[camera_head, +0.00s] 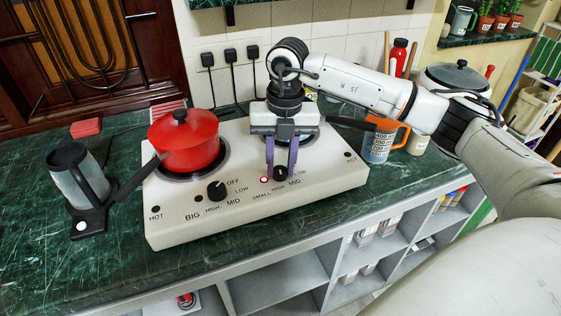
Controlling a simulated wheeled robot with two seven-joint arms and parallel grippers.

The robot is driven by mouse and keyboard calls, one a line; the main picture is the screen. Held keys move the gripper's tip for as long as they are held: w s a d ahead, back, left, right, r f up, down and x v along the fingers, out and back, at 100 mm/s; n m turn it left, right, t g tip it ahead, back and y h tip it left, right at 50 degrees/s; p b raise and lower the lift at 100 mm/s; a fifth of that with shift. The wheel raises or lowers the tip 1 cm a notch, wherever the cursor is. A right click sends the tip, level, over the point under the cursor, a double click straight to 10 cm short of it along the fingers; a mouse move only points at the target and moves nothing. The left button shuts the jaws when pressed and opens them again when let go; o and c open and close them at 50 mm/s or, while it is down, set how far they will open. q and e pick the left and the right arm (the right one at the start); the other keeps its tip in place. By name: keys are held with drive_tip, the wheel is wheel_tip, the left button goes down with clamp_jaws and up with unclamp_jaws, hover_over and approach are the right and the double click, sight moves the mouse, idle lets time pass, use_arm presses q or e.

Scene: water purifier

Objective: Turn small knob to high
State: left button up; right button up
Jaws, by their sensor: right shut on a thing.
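The small knob (281,173) is a dark knob at the front right of the white two-burner stove (180,232). The labels SMALL, MID and LOW show around it, and a small red light (264,180) glows just left of it. My right gripper (280,170) reaches down over the stove, with its two purple fingers on either side of the small knob, shut on it. The fingers hide part of the dial, so the knob's pointing direction cannot be told. The big knob (216,190) stands to the left, untouched. My left gripper is not in view.
A red pot (184,141) sits on the left burner, its dark handle pointing to the front left. A grey kettle (76,176) stands left of the stove.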

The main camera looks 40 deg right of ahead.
sight(283, 169)
drive_tip(key=shift+w+r+m, duration=0.1)
drive_tip(key=shift+m, duration=0.9)
drive_tip(key=o, duration=1)
drive_tip(key=shift+o, duration=0.2)
wheel_tip(283, 169, up, 10)
drive_tip(key=shift+s+d, duration=0.2)
drive_tip(key=shift+s, duration=0.05)
